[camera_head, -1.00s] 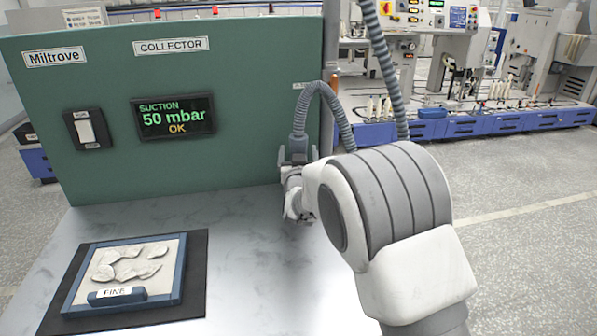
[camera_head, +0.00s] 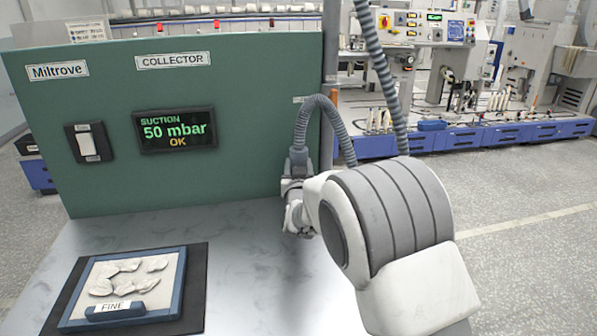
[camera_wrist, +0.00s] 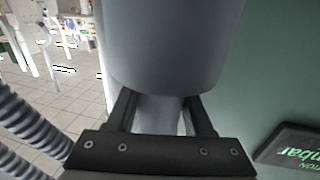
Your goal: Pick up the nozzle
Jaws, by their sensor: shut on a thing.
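The grey nozzle (camera_wrist: 178,45) fills the upper middle of the wrist view, with its narrower part between the two fingers of my gripper (camera_wrist: 163,118). My gripper is shut on it. In the head view my gripper (camera_head: 293,186) is beside the right end of the green collector, above the metal table top. The nozzle (camera_head: 298,160) shows there only as a small grey part at the end of the ribbed hose (camera_head: 318,104). My arm hides part of that area.
The green collector (camera_head: 240,150) stands along the back, with a switch (camera_head: 88,142) and a display (camera_head: 174,131) reading 50 mbar OK. A blue-framed tray (camera_head: 178,290) labelled FINE lies on a dark mat at the left. The table between tray and arm is clear.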

